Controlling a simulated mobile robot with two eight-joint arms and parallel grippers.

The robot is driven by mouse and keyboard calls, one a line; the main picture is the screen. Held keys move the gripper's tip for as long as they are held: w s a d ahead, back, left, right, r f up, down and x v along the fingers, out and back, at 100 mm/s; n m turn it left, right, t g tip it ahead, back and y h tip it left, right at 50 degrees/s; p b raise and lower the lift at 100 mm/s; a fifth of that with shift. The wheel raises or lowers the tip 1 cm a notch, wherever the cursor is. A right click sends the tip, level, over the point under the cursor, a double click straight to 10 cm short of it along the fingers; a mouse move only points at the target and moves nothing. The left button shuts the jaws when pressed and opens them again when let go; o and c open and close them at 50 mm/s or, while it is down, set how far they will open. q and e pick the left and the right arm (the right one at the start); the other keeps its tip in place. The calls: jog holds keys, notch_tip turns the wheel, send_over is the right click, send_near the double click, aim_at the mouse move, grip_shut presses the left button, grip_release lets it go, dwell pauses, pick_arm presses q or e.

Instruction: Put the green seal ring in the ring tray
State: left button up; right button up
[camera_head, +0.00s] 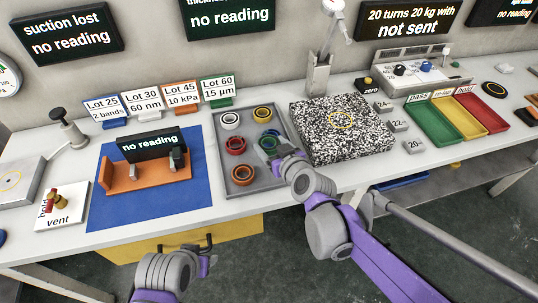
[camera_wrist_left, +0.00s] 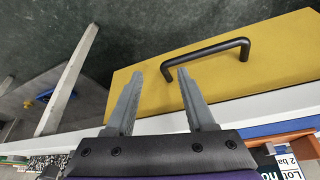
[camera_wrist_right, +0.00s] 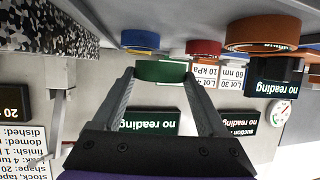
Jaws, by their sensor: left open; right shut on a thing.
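The green seal ring (camera_wrist_right: 160,71) is between the fingertips of my right gripper (camera_wrist_right: 162,80), which is shut on it. In the head view the right gripper (camera_head: 272,150) reaches over the right side of the grey ring tray (camera_head: 269,180) and partly covers the green ring (camera_head: 267,143). I cannot tell whether the ring touches the tray floor. The tray also holds a white ring (camera_head: 230,119), a yellow-black ring (camera_head: 263,113), a red ring (camera_head: 235,145), an orange ring (camera_head: 243,176) and a blue ring (camera_wrist_right: 140,40). My left gripper (camera_wrist_left: 160,76) is open and empty before the yellow drawer.
A speckled granite block (camera_head: 342,130) stands right of the tray. On the left, a blue mat (camera_head: 120,208) bears an orange stand (camera_head: 150,179) with a display. Lot cards (camera_head: 181,96) stand behind. The yellow drawer front (camera_wrist_left: 240,70) has a black handle (camera_wrist_left: 207,63).

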jog(key=shift+f+b, duration=0.55)
jog(key=shift+f, duration=1.45)
jog(key=shift+f, duration=0.1)
jog(key=o, duration=1.3)
jog(key=p+v, duration=0.3)
jog(key=v, duration=0.9)
jog(key=s+d+f+m+g+h, duration=0.1)
jog(key=s+d+f+g+h, duration=0.1)
jog(key=s+d, duration=0.3)
jog(key=s+d+f+m+g+h, duration=0.2)
jog(key=s+d+f, duration=0.2)
jog(key=s, duration=0.3)
jog(key=s+d+f+m+g+h, duration=0.2)
jog(key=s+d+f+g, duration=0.1)
jog(key=s+d, duration=0.2)
jog(key=shift+s+d+f, duration=0.1)
jog(key=shift+s+d, duration=0.3)
jog(key=shift+d, duration=0.1)
